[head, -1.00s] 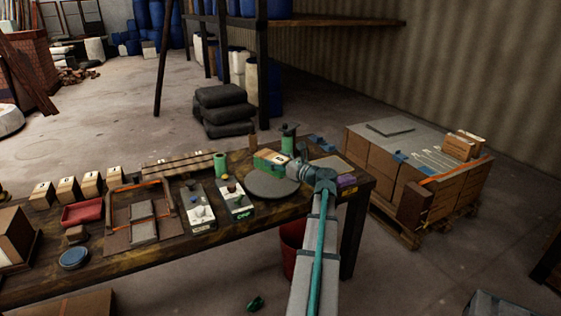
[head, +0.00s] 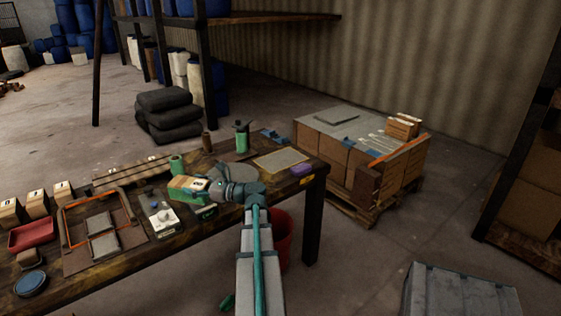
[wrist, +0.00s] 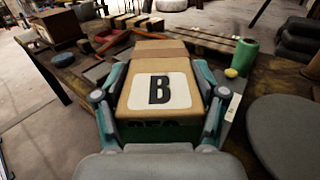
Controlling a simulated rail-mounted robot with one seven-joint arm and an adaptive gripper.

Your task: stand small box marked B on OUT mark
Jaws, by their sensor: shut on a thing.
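My gripper (wrist: 160,108) is shut on the small box marked B (wrist: 158,88), one finger on each side. The box is tan on top with a black B on a white patch, and its near face is dark green. In the head view my gripper (head: 208,188) holds the box (head: 186,188) above the bench, by a white control plate. I cannot tell the gap below it. I cannot make out an OUT mark in either view; a small yellow label (head: 307,180) on the bench edge is unreadable.
A round grey disc (wrist: 288,130) lies right of my gripper. A green cylinder (wrist: 244,55) stands beyond it. The bench (head: 150,262) also holds a framed fixture (head: 102,222), a red tray (head: 33,235) and several marked boxes at left. A pale mat (head: 281,159) lies at right.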

